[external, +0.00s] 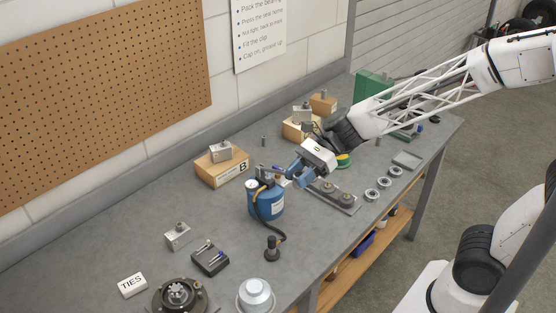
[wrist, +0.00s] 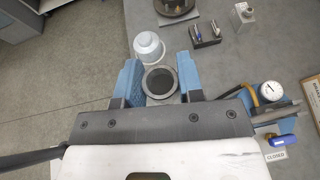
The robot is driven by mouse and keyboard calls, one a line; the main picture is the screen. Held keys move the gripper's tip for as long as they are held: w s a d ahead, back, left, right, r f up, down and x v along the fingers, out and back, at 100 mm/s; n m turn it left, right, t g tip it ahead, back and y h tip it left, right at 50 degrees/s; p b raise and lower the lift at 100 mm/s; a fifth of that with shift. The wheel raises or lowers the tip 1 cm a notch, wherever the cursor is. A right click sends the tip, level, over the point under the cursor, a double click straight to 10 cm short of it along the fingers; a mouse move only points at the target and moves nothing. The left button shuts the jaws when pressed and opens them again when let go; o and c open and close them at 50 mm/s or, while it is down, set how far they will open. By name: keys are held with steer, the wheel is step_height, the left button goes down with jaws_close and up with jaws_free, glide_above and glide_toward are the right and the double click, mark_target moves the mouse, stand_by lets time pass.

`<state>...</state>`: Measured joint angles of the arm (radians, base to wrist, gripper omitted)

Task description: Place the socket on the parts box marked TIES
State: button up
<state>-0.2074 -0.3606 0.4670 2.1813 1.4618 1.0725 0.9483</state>
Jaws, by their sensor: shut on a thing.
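In the external view I cannot make out the socket at the fingers.
Bare bench lies left of the tank.

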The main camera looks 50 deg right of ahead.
steer(key=w+a+n+g, duration=0.1)
steer(key=w+a, duration=1)
steer(key=n+g, duration=0.3)
glide_above(131, 282)
step_height(131, 282, down, 11)
steer(key=shift+s+f, duration=0.1)
steer(key=shift+f, duration=0.35)
steer(key=shift+f, duration=0.1)
steer(key=shift+f, duration=3.05)
steer(key=shift+f, duration=1.85)
